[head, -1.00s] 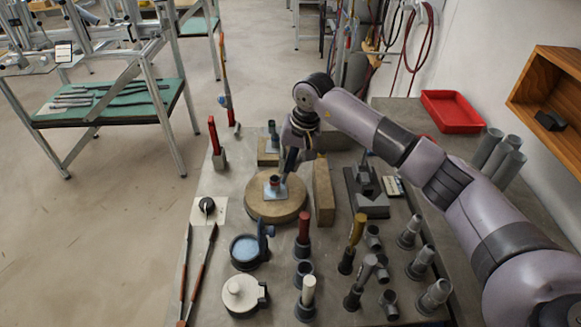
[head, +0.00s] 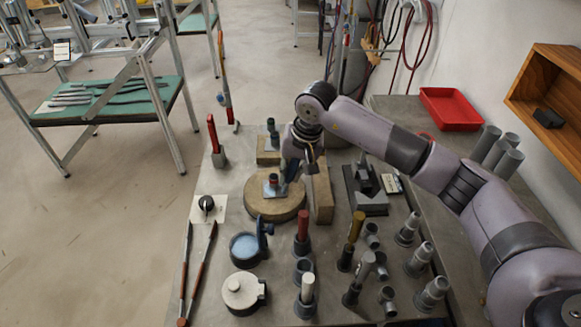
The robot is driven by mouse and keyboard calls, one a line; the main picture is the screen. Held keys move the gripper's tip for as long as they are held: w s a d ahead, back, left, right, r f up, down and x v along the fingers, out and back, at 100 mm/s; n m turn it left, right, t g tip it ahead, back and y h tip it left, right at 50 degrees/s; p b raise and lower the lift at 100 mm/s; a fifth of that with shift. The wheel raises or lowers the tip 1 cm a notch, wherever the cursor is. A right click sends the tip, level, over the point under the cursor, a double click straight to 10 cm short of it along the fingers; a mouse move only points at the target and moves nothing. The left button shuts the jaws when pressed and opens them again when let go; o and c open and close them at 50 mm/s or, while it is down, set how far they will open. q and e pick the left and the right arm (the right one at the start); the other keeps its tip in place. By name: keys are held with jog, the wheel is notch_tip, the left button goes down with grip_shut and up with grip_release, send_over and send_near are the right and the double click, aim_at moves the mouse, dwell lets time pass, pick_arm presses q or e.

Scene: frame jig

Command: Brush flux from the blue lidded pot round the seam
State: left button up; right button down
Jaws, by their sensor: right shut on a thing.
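The blue pot (head: 244,246) stands open at the front left, pale blue inside, with its blue lid (head: 264,234) tipped up on its right side. A small metal plate with a dark upright tube stub (head: 272,180) sits on the round tan turntable (head: 268,208). My right gripper (head: 294,176) is over the right side of the turntable, close to the stub. It is shut on a slim thing, probably the brush, mostly hidden by the gripper. The seam is too small to make out, and I cannot tell whether the brush touches it. My left gripper is out of view.
A white lidded pot (head: 242,291) stands in front of the blue one. Red (head: 303,226), yellow (head: 356,226) and white (head: 307,288) handles stand in holders. A tan block (head: 322,194) is right of the turntable. Two long tools lie along the left edge.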

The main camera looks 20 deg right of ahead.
jog(key=shift+s+a, duration=0.1)
jog(key=shift+s, duration=0.35)
jog(key=shift+w+d+f+b, duration=0.1)
jog(key=shift+w+b, duration=0.3)
jog(key=shift+w, duration=0.15)
jog(key=shift+w+d+f+b, duration=0.1)
jog(key=shift+w+b, duration=0.3)
jog(key=shift+w, duration=0.15)
jog(key=shift+w+d+r+b, duration=0.1)
jog(key=shift+w+d+b, duration=0.1)
jog(key=shift+w+b, duration=0.4)
jog(key=shift+w+d+r+b, duration=0.1)
jog(key=shift+w+d+b, duration=0.05)
jog(key=shift+w, duration=0.7)
jog(key=shift+s+a+f, duration=0.1)
jog(key=shift+s+a, duration=0.1)
jog(key=shift+s, duration=0.65)
jog(key=shift+s+a, duration=0.15)
jog(key=shift+s, duration=0.75)
jog(key=shift+s+a+f, duration=0.1)
jog(key=shift+s+a, duration=0.1)
jog(key=shift+s, duration=0.65)
jog(key=shift+r, duration=0.15)
jog(key=shift+r+p, duration=1.3)
jog(key=shift+r, duration=2.15)
